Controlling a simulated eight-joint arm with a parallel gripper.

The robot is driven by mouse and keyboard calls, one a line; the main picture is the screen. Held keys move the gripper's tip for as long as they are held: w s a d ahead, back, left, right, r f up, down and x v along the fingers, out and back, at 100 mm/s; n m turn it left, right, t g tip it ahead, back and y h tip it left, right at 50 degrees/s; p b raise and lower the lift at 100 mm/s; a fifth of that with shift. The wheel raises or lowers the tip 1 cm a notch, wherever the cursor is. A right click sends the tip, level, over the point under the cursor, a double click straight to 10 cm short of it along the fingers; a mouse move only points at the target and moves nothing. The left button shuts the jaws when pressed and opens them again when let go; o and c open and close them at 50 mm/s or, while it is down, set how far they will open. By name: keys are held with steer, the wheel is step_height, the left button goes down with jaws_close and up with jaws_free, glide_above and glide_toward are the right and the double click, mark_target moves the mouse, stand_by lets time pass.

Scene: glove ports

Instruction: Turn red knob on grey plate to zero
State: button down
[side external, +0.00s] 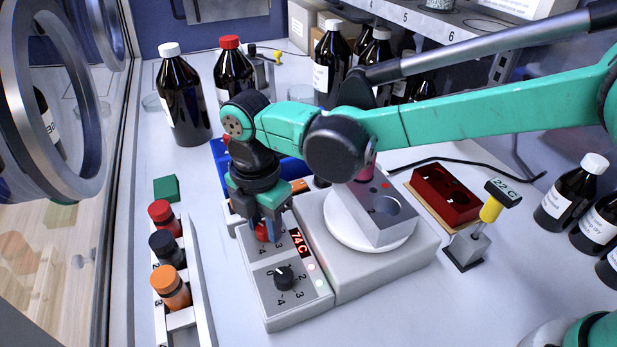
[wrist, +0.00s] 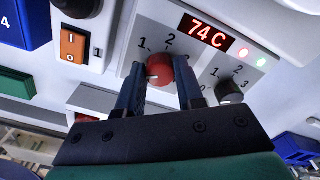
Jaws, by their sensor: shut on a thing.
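The red knob (side external: 262,233) is on the grey plate (side external: 265,314) at the front left of the hotplate, mostly hidden by my gripper in the side view. In the wrist view the red knob (wrist: 160,69) sits between my fingers, with printed 1 and 2 visible beside it. My gripper (wrist: 160,78) is shut on the knob, one finger on each side; it also shows in the side view (side external: 264,222), pointing down. The knob's pointer and its zero mark cannot be made out. The display (wrist: 206,31) reads 74 C.
A black knob (side external: 284,277) is close beside on the same plate. A metal block (side external: 372,211) stands on the round white top behind. A rack with red-, black- and orange-capped bottles (side external: 171,288) is at left. An orange rocker switch (wrist: 73,46) is nearby.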

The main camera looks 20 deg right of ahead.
stand_by(0.3)
steer(key=c, duration=0.5)
jaws_free()
steer(key=shift+c, duration=0.2)
steer(key=shift+r, duration=0.1)
steer(key=shift+r, duration=2.7)
